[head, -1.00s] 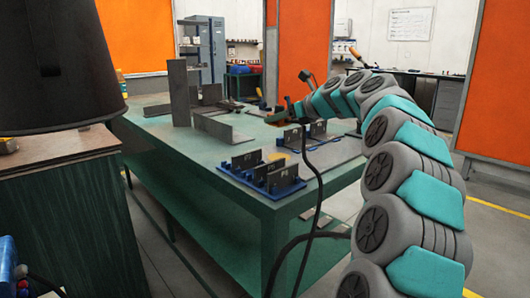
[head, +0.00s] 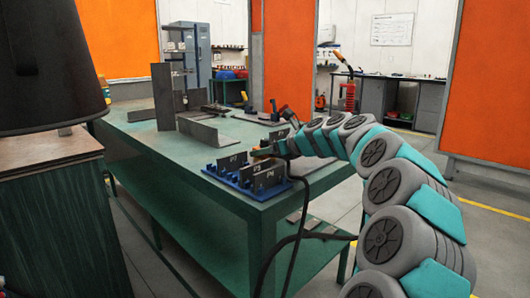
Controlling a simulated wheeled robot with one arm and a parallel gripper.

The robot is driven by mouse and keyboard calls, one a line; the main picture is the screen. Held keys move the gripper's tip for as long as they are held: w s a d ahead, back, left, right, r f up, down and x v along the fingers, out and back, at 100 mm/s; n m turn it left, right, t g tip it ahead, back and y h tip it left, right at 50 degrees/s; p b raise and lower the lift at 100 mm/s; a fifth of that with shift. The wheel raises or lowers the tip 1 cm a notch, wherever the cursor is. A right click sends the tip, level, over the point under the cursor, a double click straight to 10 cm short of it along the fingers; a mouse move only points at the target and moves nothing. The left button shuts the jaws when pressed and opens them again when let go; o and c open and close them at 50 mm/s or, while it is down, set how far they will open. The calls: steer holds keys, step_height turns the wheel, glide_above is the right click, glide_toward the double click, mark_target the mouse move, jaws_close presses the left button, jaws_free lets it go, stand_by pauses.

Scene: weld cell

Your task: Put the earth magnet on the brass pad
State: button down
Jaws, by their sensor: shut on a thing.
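My gripper (head: 262,153) is at the end of the teal and grey arm, low over the table just behind a blue rack. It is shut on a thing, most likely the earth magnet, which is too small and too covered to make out. A black cable hangs near the gripper and runs down past the table's front corner. I cannot make out the brass pad now; the rack and gripper cover the spot where a yellowish patch showed earlier. Whether the held thing touches anything is hidden.
The blue rack (head: 245,182) holds upright dark plates at the front of the green table (head: 165,140). Tall steel plates (head: 164,97) and an angle piece (head: 202,133) stand further back. A dark cylinder (head: 45,65) over a bench fills the left side.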

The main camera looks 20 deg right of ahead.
steer(key=shift+c, duration=0.2)
jaws_free()
steer(key=shift+f, duration=0.15)
steer(key=v, duration=1.2)
steer(key=shift+r, duration=0.25)
